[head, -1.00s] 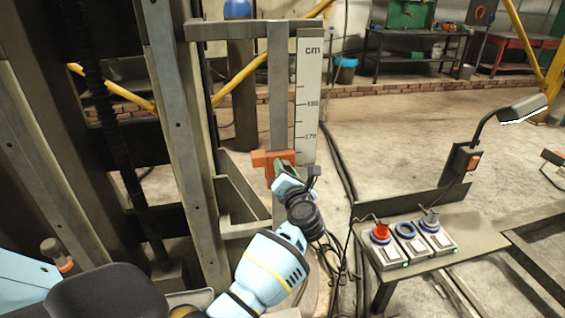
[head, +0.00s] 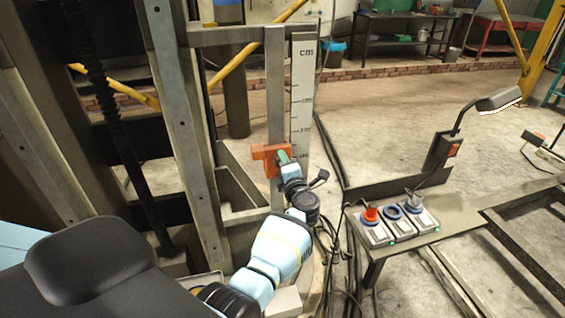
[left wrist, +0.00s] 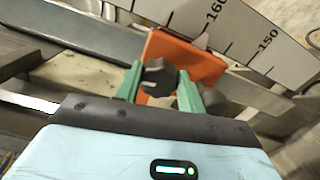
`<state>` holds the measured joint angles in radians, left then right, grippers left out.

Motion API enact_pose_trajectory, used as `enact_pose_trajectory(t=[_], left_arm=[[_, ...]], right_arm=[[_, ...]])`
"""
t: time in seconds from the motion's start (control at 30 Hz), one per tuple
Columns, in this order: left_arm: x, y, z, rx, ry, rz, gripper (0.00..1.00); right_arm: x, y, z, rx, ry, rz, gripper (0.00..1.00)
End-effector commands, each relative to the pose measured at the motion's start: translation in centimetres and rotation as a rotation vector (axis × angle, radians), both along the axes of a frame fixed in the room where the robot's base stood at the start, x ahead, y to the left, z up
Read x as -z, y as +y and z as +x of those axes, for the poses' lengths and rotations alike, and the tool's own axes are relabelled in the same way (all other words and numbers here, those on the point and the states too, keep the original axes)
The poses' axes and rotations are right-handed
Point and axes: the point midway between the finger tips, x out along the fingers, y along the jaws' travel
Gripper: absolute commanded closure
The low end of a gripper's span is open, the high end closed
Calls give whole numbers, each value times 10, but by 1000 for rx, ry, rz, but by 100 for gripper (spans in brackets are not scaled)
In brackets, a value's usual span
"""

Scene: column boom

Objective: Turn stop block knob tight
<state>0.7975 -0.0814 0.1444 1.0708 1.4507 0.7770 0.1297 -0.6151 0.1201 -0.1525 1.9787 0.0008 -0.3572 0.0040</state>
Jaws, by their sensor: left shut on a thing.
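The orange stop block (head: 268,158) sits on the grey vertical bar (head: 274,90) beside the white cm scale (head: 302,95). It also shows in the left wrist view (left wrist: 188,58). The dark lobed knob (left wrist: 158,78) stands out from the block's face. My left gripper (head: 284,157) is at the block, and its green fingers (left wrist: 160,85) are on either side of the knob, shut on it. In the head view the gripper hides the knob. My right gripper is not in view.
Steel column posts (head: 175,110) stand close on the left. Cables lie on the floor beside my left arm.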

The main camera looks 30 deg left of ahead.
Motion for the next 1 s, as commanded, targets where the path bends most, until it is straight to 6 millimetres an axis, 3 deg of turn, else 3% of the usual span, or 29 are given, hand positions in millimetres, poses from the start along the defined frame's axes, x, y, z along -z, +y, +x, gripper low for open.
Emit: enact_pose_trajectory(t=[0.57, 0.6, 0.73, 1.0], left_arm=[[-1, 0, 0, 0, 22, 21, 84], [-1, 0, 0, 0, 21, 20, 56], [-1, 0, 0, 0, 21, 20, 39], [0, 0, 0, 0, 21, 20, 39]], right_arm=[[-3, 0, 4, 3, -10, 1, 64], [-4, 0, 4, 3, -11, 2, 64], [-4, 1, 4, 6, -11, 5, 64], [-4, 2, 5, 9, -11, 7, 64]])
